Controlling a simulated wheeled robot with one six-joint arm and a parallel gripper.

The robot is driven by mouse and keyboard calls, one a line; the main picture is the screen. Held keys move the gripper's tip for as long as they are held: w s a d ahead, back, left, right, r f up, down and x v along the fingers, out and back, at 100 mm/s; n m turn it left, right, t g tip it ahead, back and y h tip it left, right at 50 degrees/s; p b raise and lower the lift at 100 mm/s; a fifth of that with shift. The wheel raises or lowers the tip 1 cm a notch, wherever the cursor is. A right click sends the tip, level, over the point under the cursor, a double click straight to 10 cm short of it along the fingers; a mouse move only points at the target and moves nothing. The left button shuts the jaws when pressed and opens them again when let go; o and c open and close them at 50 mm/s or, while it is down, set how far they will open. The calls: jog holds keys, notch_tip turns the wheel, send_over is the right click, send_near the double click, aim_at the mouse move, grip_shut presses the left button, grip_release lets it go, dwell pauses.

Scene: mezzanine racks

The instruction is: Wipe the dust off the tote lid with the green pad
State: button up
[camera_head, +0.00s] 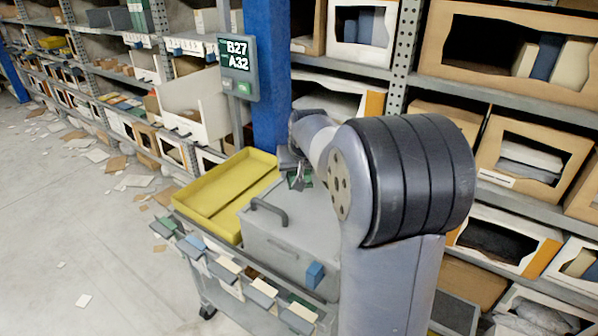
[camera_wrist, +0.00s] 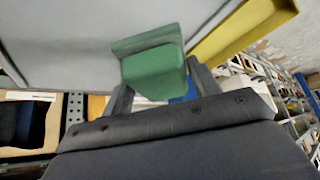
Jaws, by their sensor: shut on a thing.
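My gripper (camera_head: 299,176) is shut on the green pad (camera_wrist: 152,66), which sits between its two fingers in the wrist view. In the head view only a bit of dark green shows under the gripper, at the far end of the grey tote lid (camera_head: 285,232). The lid has a dark handle (camera_head: 268,211) near its left side. The lid's pale grey surface (camera_wrist: 60,40) fills the upper left of the wrist view, beyond the pad. I cannot tell whether the pad touches the lid. No dust is clearly visible on it. My arm hides the lid's right part.
A yellow tray (camera_head: 212,218) stands left of the tote on the cart. A small blue block (camera_head: 315,273) is at the tote's near side, above a row of cards. A blue post (camera_head: 268,75) with a display (camera_head: 238,66) and loaded racks stand behind. Litter lies on the left floor.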

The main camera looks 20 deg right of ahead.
jog(key=shift+r+p, duration=0.5)
jog(key=shift+r, duration=0.55)
